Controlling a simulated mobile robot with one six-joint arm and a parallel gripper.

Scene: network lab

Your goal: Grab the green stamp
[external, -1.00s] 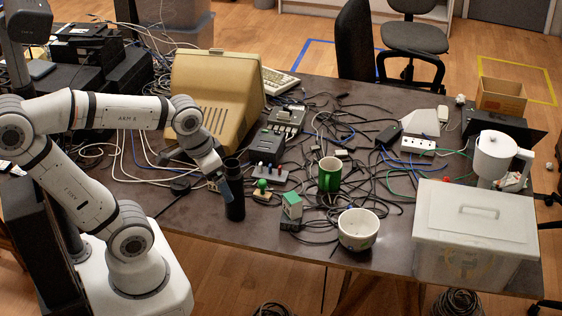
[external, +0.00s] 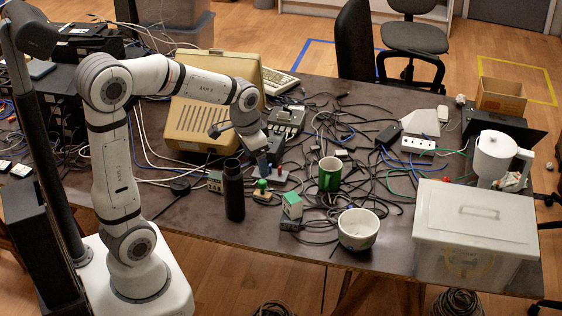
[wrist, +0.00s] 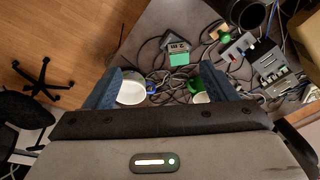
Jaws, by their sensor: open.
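The green stamp (external: 262,190), a small light base with a round green knob, stands on the dark table just right of a black bottle in the external view. Its green knob (wrist: 225,38) also shows in the wrist view, up and right of the space between my fingers. My gripper (external: 267,160) hangs over the table, a little above and behind the stamp in the external picture. In the wrist view its blue fingers (wrist: 162,66) are wide apart with nothing held between them.
The black bottle (external: 234,190) stands close left of the stamp. A beige monitor (external: 205,125) is behind.

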